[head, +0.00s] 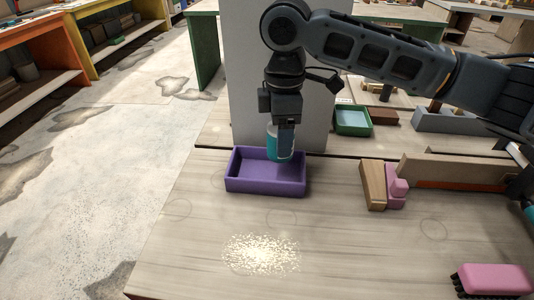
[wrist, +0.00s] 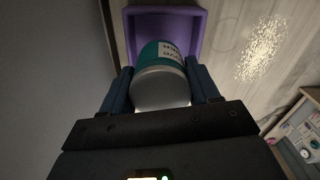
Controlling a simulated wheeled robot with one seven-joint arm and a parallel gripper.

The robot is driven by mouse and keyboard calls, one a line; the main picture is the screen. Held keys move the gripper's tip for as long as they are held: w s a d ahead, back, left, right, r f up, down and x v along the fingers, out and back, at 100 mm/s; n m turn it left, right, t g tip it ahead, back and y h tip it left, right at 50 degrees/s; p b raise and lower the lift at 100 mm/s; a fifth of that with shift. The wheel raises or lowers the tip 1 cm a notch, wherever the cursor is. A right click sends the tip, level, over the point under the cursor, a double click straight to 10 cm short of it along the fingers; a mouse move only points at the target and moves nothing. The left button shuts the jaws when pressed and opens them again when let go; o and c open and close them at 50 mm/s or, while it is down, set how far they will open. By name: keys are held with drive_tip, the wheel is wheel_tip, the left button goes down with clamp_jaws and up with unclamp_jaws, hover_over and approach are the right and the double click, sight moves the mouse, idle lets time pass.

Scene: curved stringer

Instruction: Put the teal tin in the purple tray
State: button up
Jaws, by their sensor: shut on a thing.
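The teal tin (head: 273,146) has a pale lid and is held upright in my gripper (head: 284,147). In the wrist view the tin (wrist: 160,72) sits between both fingers of my gripper (wrist: 162,88), with dark printing on a white label. The purple tray (head: 265,184) stands on the wooden table. In the head view the tin is over the right part of the tray, and its lower end overlaps the tray's opening. The tray (wrist: 197,38) also shows beyond the tin in the wrist view. I cannot tell whether the tin touches the tray floor.
A grey upright panel (head: 250,70) stands just behind the tray. A green tray (head: 352,121), a wooden block (head: 373,187) and a pink piece (head: 397,190) are to the right. A pink brush (head: 495,279) lies at front right. Sawdust (head: 261,254) lies in front of the tray.

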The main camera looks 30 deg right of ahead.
sight(268, 155)
drive_tip(key=shift+w+a+f, duration=0.3)
drive_tip(key=shift+a+f, duration=0.1)
drive_tip(key=shift+a, duration=0.25)
drive_tip(key=shift+w+a+f, duration=0.25)
drive_tip(key=shift+a+f, duration=0.15)
drive_tip(key=shift+a, duration=0.2)
drive_tip(key=shift+a+f, duration=0.1)
drive_tip(key=shift+f, duration=1.95)
drive_tip(key=shift+f, duration=0.15)
drive_tip(key=o, duration=0.9)
drive_tip(key=shift+o, duration=0.2)
wheel_tip(268, 155, up, 12)
drive_tip(key=shift+r, duration=0.2)
